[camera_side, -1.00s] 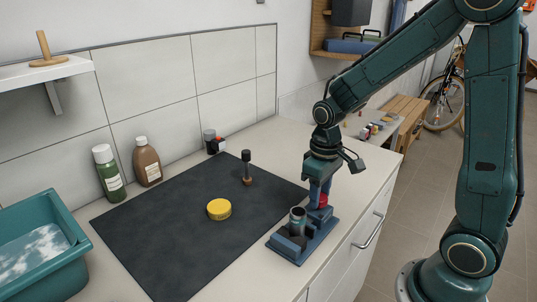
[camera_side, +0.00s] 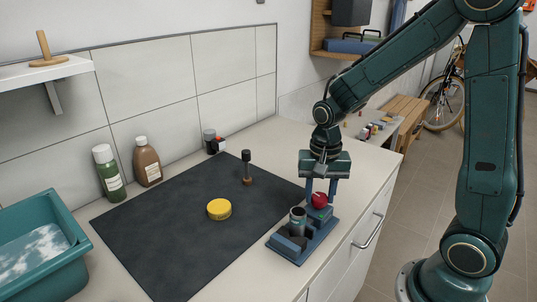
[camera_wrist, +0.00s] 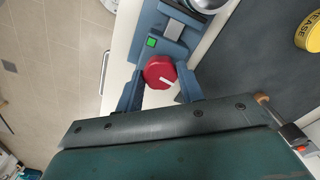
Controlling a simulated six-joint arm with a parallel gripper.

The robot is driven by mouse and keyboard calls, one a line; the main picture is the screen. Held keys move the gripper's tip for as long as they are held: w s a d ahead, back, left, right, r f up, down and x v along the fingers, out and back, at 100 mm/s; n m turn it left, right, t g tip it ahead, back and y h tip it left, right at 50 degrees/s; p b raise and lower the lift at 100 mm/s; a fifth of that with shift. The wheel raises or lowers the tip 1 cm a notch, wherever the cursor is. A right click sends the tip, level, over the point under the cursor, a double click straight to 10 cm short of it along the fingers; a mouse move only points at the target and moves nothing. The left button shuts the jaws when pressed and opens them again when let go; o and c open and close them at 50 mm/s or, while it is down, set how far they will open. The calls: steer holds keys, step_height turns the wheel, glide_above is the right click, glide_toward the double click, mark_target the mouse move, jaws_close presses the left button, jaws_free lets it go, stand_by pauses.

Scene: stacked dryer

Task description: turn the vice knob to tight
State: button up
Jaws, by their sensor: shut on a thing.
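The blue vice (camera_side: 290,250) stands at the right front edge of the counter, with a grey metal cylinder (camera_side: 298,221) upright between its jaws. Its red round knob (camera_side: 319,200) is at the end nearer my arm. In the wrist view the knob (camera_wrist: 159,72) has a white pointer line aimed to the right and slightly down, away from the green square (camera_wrist: 151,42) on the vice body. My gripper (camera_side: 320,192) points down with one finger on each side of the knob, shut on it. The wrist view shows both fingers (camera_wrist: 160,90) flanking it.
A dark mat (camera_side: 170,225) lies left of the vice, bearing a yellow tin (camera_side: 219,209) and a dark-handled upright tool (camera_side: 246,168). Bottles (camera_side: 109,172) and a teal basin (camera_side: 40,245) stand farther left. The counter's drawer side (camera_side: 365,235) drops off at right.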

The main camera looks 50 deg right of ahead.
mark_target(320, 196)
steer(key=m, duration=0.4)
steer(key=shift+w, duration=0.1)
stand_by(0.4)
steer(key=o, duration=1)
steer(key=shift+r, duration=0.1)
step_height(320, 196, up, 14)
steer(key=shift+f, duration=0.15)
stand_by(0.4)
